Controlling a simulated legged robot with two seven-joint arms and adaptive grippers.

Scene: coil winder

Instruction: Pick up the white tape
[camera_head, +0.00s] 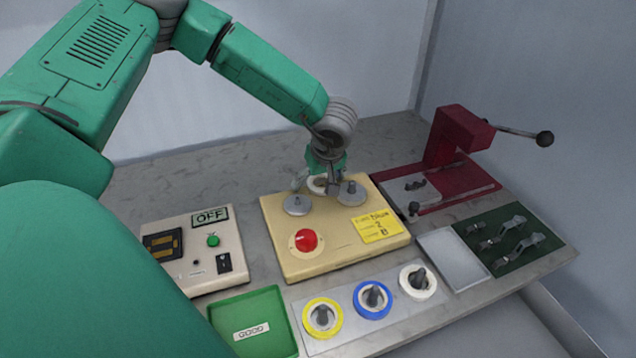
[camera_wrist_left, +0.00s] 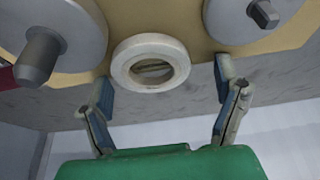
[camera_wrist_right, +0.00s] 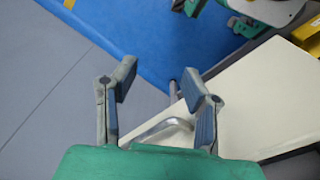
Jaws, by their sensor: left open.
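A white tape roll (camera_head: 317,186) sits at the back of the beige winder (camera_head: 284,266), between two grey discs. In the left wrist view the white roll (camera_wrist_left: 121,63) is a ring just ahead of my fingers. My left gripper (camera_head: 318,177) is open over it; in the left wrist view its fingers (camera_wrist_left: 165,84) stand on either side, apart from it. Another white tape roll (camera_head: 430,291) sits on a peg at the front right, beside a blue roll (camera_head: 359,303) and a yellow roll (camera_head: 309,327). My right gripper (camera_wrist_right: 160,83) is open and empty, away from the bench.
A green GOOD tray (camera_head: 283,335) and a switch box (camera_head: 232,240) are at the left. A red lever press (camera_head: 455,140) stands at the back right, near a pale tray (camera_head: 455,258) and a dark green tool board (camera_head: 515,262). The bench's back left is clear.

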